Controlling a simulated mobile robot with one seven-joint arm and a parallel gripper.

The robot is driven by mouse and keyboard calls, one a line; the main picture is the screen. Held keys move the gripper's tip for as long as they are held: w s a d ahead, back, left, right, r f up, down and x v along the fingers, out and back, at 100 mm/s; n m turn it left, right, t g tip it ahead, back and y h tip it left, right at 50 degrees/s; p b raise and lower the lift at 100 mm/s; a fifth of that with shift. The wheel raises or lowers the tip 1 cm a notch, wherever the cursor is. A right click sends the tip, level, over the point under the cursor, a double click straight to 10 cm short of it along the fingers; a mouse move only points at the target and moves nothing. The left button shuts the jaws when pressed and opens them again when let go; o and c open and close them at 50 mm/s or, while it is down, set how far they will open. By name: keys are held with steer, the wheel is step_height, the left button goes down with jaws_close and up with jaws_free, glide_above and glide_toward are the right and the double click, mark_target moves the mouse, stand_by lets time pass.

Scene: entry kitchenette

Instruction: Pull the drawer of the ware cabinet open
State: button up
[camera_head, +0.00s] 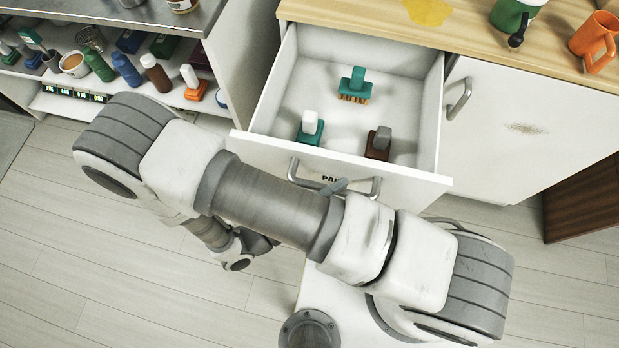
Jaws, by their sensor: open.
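The drawer (347,171) of the ware cabinet is pulled well out, with its white inside in full view. Its front carries a grey bar handle (375,187) and a label partly hidden by my arm. Inside lie a teal brush with orange bristles (354,85), a teal and white brush (310,128) and a brown and grey brush (379,142). My gripper (335,187) is open and mostly hidden under my arm. Only a dark tip shows beside the handle, and I cannot tell whether it touches it.
The wooden countertop (380,22) holds a green mug (511,15), an orange mug (594,38) and a yellow stain. A closed white door (530,120) is right of the drawer. An open shelf (75,108) with bottles and brushes stands at left. The floor at lower left is clear.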

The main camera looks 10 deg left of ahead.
steer(key=v, duration=1.7)
steer(key=shift+s+b, duration=0.15)
steer(key=shift+b, duration=0.2)
steer(key=shift+a, duration=0.1)
steer(key=w+d+r+m+g+y+p, duration=0.2)
steer(key=w+d+r+m+g, duration=0.2)
steer(key=w+r+m+g, duration=0.5)
steer(key=w+d+r+m+g+y+p, duration=0.25)
steer(key=w+d+r+m+g, duration=0.35)
steer(key=r+m, duration=0.5)
steer(key=w+d+r+m+t+y+p, duration=0.2)
steer(key=d+r+m+t+y+p, duration=0.3)
steer(key=d+r+m+y, duration=0.5)
steer(key=shift+w+d+r+m+t+p, duration=0.35)
steer(key=shift+d+r+m+t, duration=0.85)
steer(key=shift+d+r+m, duration=3.6)
